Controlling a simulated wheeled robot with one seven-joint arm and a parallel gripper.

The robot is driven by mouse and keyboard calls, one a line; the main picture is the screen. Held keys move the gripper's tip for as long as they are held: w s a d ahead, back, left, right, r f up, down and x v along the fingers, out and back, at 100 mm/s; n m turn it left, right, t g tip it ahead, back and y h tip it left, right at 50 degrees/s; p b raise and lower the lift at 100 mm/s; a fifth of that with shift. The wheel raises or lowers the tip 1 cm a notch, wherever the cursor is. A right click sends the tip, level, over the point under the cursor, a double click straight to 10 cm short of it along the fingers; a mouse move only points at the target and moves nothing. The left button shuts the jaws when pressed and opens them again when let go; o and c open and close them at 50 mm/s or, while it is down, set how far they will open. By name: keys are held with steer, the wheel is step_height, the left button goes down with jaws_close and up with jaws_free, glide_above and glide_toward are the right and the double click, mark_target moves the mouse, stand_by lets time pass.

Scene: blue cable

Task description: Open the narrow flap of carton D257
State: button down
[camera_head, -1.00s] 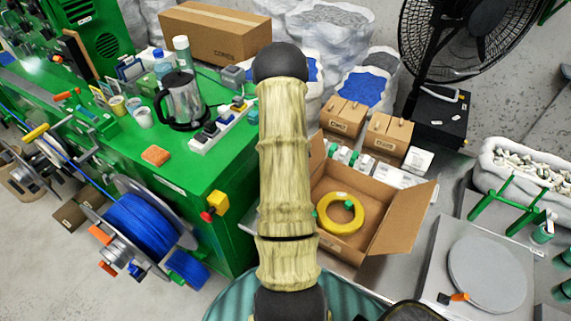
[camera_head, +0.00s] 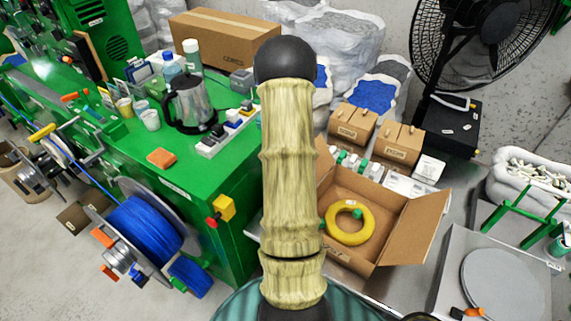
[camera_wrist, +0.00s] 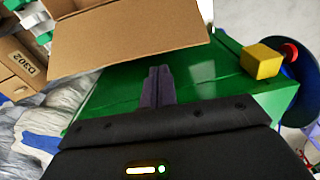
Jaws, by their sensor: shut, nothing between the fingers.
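An open brown carton (camera_head: 400,225) stands right of my arm in the head view, with a yellow coil (camera_head: 362,234) inside. Its right flap (camera_head: 419,222) is spread outward; its left side is partly hidden by my arm. I cannot read the number D257 on any carton. In the wrist view a broad cardboard panel (camera_wrist: 130,38) fills the upper left, above my gripper (camera_wrist: 158,72). My gripper is shut with nothing in it. Its tips show just below the panel's lower edge; I cannot tell whether they touch it. The gripper is hidden in the head view.
Two small cartons (camera_head: 397,143) stand behind the open one; a carton labelled D302 (camera_wrist: 18,66) shows in the wrist view. The green bench (camera_head: 195,175) with a kettle (camera_head: 190,102) is on the left. A black fan (camera_head: 482,40) stands at the back right.

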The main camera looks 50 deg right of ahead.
steer(key=shift+r, duration=1.4)
steer(key=w+a+r+t, duration=0.1)
steer(key=a+r, duration=0.2)
steer(key=a, duration=0.7)
steer(key=w+a+r, duration=0.2)
steer(key=a, duration=0.9)
steer(key=s+a+r, duration=0.1)
steer(key=s+a, duration=0.4)
steer(key=a, duration=0.3)
steer(key=s+a+r+m+t, duration=0.1)
steer(key=s+a, duration=0.4)
steer(key=a, duration=0.4)
steer(key=shift+s+a, duration=0.15)
steer(key=shift+s, duration=0.15)
